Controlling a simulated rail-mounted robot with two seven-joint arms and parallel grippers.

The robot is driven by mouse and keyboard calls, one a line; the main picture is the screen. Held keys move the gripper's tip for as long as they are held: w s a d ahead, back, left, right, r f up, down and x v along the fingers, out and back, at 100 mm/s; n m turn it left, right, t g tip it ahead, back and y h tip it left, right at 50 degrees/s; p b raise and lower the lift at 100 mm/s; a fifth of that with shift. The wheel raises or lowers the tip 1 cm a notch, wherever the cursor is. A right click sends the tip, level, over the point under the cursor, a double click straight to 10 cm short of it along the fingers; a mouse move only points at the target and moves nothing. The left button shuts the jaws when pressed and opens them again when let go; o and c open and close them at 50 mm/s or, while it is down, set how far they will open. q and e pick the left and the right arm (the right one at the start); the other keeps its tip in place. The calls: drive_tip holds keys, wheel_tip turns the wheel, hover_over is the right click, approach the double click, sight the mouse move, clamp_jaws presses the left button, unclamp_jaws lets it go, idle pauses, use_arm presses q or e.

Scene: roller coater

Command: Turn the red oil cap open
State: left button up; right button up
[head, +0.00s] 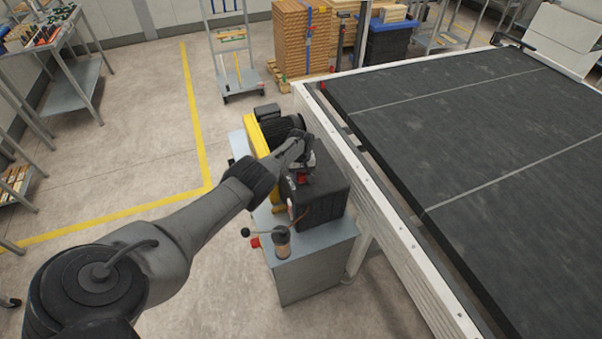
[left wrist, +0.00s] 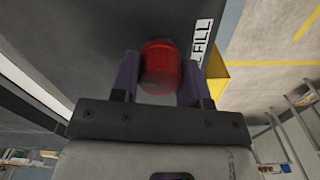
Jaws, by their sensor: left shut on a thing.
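The red oil cap (left wrist: 160,68) sits on the dark machine housing, beside a white label reading "FILL" (left wrist: 202,42). In the left wrist view my left gripper (left wrist: 160,75) has one finger on each side of the cap and is shut on it. In the head view a small red part of the cap (head: 302,179) shows under my left gripper (head: 302,172), on the dark box (head: 322,195) of the machine. The underside of the cap and its turn angle cannot be told. My right gripper is in neither view.
The box stands on a grey cabinet (head: 315,265) with a black-knobbed lever and a small cup-like part (head: 281,242). A yellow guard (head: 256,138) and motor are behind. A wide black conveyor bed (head: 480,130) runs along the right.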

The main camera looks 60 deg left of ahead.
use_arm(q)
drive_tip(key=shift+r+n, duration=0.1)
drive_tip(key=shift+n, duration=1.4)
drive_tip(key=o, duration=0.9)
drive_tip(key=shift+r+p, duration=0.3)
drive_tip(key=shift+p, duration=0.1)
drive_tip(key=shift+r+p, duration=4.9)
drive_tip(key=shift+r, duration=1.6)
